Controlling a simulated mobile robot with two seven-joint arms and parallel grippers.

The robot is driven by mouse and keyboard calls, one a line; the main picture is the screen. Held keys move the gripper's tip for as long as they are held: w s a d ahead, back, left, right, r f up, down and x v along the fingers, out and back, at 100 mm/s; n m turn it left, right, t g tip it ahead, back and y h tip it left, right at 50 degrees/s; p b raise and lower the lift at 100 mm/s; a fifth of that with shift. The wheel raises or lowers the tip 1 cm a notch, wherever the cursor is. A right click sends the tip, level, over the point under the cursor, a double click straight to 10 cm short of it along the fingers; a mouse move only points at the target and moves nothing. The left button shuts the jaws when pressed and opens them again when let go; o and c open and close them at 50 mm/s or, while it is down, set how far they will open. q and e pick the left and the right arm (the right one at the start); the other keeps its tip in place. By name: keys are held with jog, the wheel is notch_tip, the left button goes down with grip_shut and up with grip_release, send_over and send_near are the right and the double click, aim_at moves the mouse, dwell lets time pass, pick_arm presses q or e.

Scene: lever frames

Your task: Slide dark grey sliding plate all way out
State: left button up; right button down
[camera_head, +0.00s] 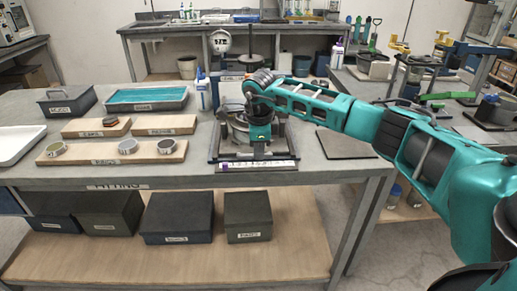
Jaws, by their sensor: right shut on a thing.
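A dark metal frame (213,150) stands near the front edge of the table, with a round metal part and upright posts. A pale scale strip (275,165) runs along its front. My right gripper (259,147) reaches down into the frame from the right. It is shut on a dark part there, seemingly the dark grey sliding plate, but the fingers and wrist hide most of it. I cannot tell how far the plate is out. My left gripper is not in view.
A flat dark board (347,144) lies right of the frame. Dark boxes (178,218) sit on the shelf below. The table front edge is close.

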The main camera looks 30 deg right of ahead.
jog(key=shift+s+a+f, duration=0.1)
jog(key=shift+s+a, duration=0.05)
jog(key=c, duration=1.2)
grip_release()
jog(key=shift+o, duration=0.2)
jog(key=shift+r, duration=0.2)
notch_tip(320, 180, up, 12)
jog(key=s+a, duration=0.1)
jog(key=s, duration=0.1)
jog(key=shift+r, duration=0.25)
